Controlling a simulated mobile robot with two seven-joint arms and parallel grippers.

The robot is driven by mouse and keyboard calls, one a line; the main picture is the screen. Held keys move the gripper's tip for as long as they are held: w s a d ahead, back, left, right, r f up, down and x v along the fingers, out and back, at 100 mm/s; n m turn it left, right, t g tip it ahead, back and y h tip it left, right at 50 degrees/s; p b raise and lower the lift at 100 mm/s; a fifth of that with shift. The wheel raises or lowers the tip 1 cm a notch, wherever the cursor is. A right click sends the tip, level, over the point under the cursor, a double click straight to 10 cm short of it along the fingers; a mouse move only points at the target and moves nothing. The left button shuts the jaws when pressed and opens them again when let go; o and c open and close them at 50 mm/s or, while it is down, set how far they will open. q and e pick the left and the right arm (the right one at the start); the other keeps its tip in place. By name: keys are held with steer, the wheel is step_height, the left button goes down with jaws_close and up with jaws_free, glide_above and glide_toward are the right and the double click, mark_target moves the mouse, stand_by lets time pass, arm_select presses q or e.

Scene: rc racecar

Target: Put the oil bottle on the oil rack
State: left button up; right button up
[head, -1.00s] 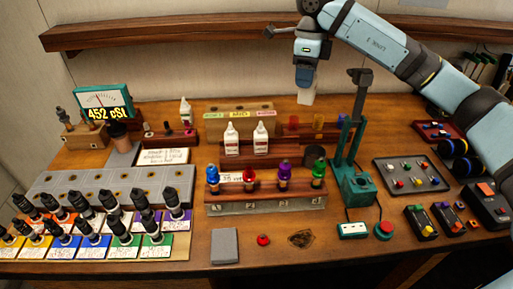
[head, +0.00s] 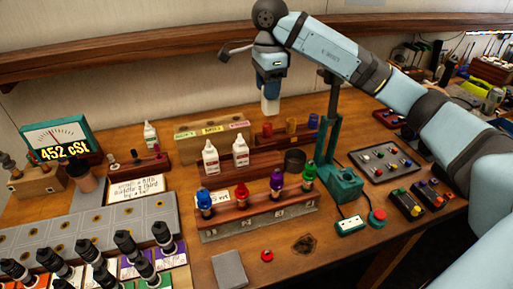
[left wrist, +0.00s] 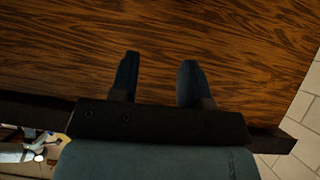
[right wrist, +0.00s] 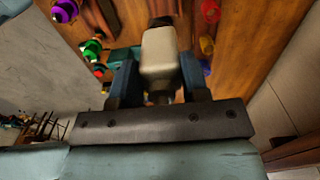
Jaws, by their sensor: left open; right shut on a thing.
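A white oil bottle (head: 270,98) is in my right gripper (head: 271,82), held in the air above the back of the bench. The right part of the rack shows bare wood. My left gripper (left wrist: 158,82) is open and empty above a dark wood surface; it is outside the head view.
Another white bottle (head: 150,135) stands behind a small rack at the left. A labelled wooden block (head: 212,127) and coloured cups (head: 291,126) stand behind the oil rack. A teal stand (head: 343,183) rises to its right.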

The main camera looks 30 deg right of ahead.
mark_target(268, 103)
step_height(268, 103, down, 16)
steer(key=shift+p, duration=0.4)
steer(key=shift+f, duration=0.25)
steer(key=o, duration=0.9)
steer(key=shift+d, duration=0.1)
steer(key=shift+o, duration=0.2)
steer(key=shift+r, duration=0.2)
step_height(268, 103, up, 11)
steer(key=shift+r+b, duration=0.1)
steer(key=shift+b, duration=0.4)
steer(key=shift+r, duration=0.35)
